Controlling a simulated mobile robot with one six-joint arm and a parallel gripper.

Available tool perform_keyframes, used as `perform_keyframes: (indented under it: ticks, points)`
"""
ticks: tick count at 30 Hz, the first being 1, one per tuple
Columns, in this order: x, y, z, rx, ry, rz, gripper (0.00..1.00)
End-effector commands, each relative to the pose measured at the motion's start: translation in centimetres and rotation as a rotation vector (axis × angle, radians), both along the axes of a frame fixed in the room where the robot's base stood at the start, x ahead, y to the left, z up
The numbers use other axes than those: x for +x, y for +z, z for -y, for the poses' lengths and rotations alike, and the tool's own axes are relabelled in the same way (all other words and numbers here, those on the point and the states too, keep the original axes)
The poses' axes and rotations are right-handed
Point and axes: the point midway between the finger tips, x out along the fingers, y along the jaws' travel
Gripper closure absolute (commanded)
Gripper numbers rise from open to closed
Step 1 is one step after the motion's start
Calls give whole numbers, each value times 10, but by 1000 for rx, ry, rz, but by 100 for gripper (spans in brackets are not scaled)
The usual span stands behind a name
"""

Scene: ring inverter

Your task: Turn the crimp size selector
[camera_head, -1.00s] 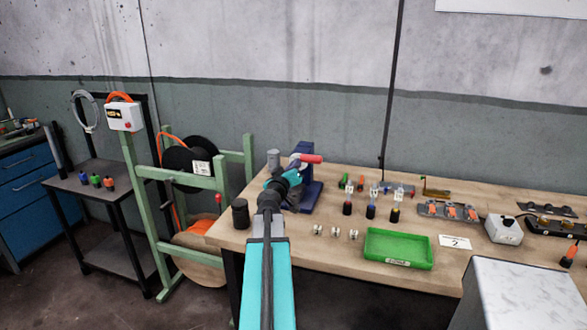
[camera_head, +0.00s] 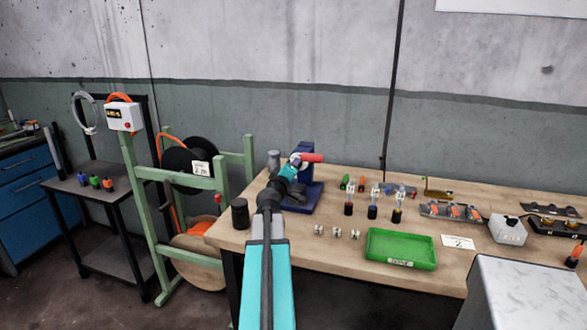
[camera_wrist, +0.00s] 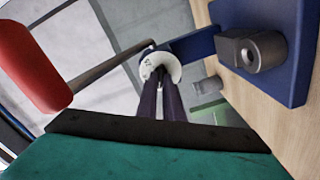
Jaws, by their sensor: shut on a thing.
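The crimp size selector is a white round knob with small dark marks, seen in the wrist view (camera_wrist: 160,67). It is on the blue crimping press (camera_head: 307,197), at the left end of the bench. My gripper (camera_wrist: 159,76) is shut on the selector, with its two dark fingers close together at the knob's near side. In the head view my gripper (camera_head: 294,165) reaches the upper part of the press, where the selector is mostly hidden. The press's lever has a red grip (camera_head: 313,158), large at the left in the wrist view (camera_wrist: 32,62).
A black cylinder (camera_head: 240,213) stands at the bench's left front corner. Small white parts (camera_head: 337,232), a green tray (camera_head: 400,248) and upright coloured pieces (camera_head: 372,208) are to the right. A green cable-reel rack (camera_head: 184,178) stands left of the bench.

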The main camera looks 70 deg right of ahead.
Motion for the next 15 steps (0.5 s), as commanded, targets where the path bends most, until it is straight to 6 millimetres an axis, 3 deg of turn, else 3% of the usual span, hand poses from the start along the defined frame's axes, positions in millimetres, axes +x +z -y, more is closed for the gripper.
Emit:
perform_keyframes:
  ticks: [12,13,15]
  points:
    - [0,4,2,-6,1,-14,100]
    - [0,4,2,-7,0,-14,90]
    - [0,4,2,-6,1,-14,78]
